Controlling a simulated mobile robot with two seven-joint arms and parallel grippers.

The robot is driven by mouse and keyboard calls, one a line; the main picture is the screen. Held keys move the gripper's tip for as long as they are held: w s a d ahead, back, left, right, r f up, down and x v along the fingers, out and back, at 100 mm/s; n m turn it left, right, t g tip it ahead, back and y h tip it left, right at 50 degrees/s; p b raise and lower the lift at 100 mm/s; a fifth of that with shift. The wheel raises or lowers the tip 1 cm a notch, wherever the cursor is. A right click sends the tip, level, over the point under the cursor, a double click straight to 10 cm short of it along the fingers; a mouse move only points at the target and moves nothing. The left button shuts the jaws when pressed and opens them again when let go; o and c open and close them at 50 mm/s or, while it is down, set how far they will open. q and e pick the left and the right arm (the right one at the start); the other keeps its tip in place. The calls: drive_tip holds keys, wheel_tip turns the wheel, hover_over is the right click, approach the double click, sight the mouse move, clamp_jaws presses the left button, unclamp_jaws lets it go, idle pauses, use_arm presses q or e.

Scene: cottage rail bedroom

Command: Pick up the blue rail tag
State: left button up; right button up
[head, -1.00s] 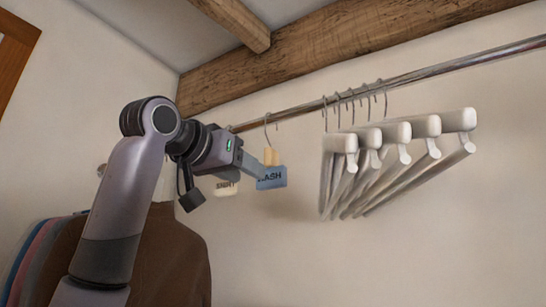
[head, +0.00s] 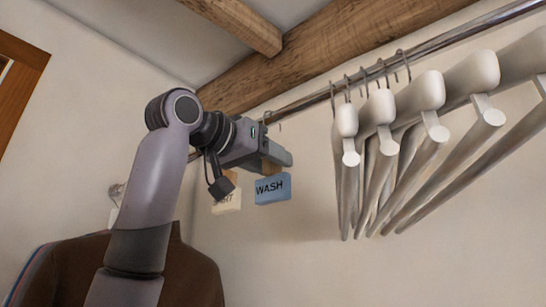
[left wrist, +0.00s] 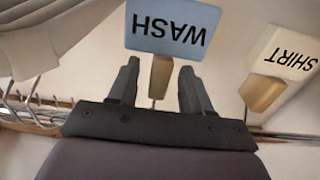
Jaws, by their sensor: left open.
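The blue rail tag (head: 273,189), marked WASH, hangs below the metal rail in the head view. In the left wrist view the blue tag (left wrist: 172,28) appears upside down, just beyond the fingertips, with its tan neck (left wrist: 160,76) between the two fingers. My left gripper (head: 285,157) is at the tag's upper part in the head view, partly hiding its neck and hook. In the left wrist view the left gripper (left wrist: 157,70) is open, with a finger on each side of the neck and visible gaps. My right gripper is in neither view.
A cream SHIRT tag (head: 227,201) hangs close on the left, partly behind my arm. Several white hangers (head: 420,105) crowd the rail (head: 300,104) on the right. Brown clothing (head: 195,270) hangs at lower left. A wooden beam (head: 330,55) runs above the rail.

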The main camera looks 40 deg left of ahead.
use_arm(q)
drive_tip(key=shift+w+d+p, duration=0.2)
drive_tip(key=shift+w+p, duration=0.1)
drive_tip(key=shift+w, duration=1.25)
clamp_jaws()
drive_tip(key=shift+r, duration=0.15)
